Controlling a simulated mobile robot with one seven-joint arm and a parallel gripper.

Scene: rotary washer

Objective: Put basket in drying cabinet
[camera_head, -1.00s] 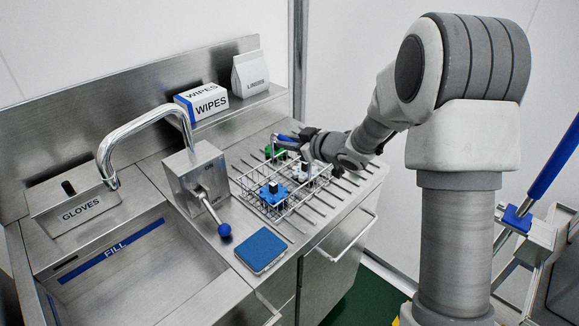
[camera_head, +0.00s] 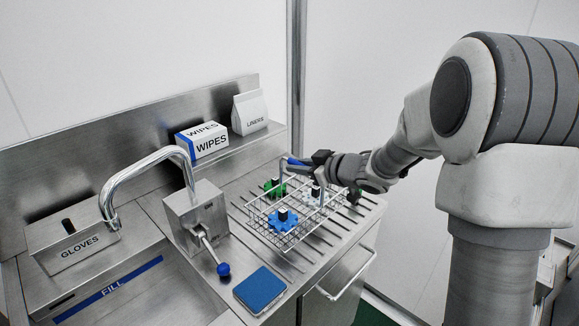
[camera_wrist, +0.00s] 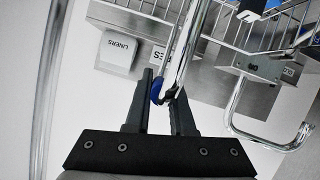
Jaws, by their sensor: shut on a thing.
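A wire basket (camera_head: 291,240) hangs a little above the ribbed drainboard, holding a blue gear-shaped part (camera_head: 284,220), a green part (camera_head: 274,188) and a white-and-dark part (camera_head: 313,190). My gripper (camera_head: 308,161) is at the top of the basket's raised handle, shut on its blue grip. In the wrist view, the blue grip (camera_wrist: 157,91) lies between the fingers of my gripper (camera_wrist: 163,88), with basket wires (camera_wrist: 290,22) above. I cannot identify a drying cabinet in these views.
A faucet (camera_head: 143,160) and a lever with a blue knob (camera_head: 223,269) stand left of the basket. A blue pad (camera_head: 260,290) lies in front. A WIPES box (camera_head: 203,142) and LINERS bag (camera_head: 250,112) sit on the back shelf. A handled front (camera_head: 345,275) is below the counter.

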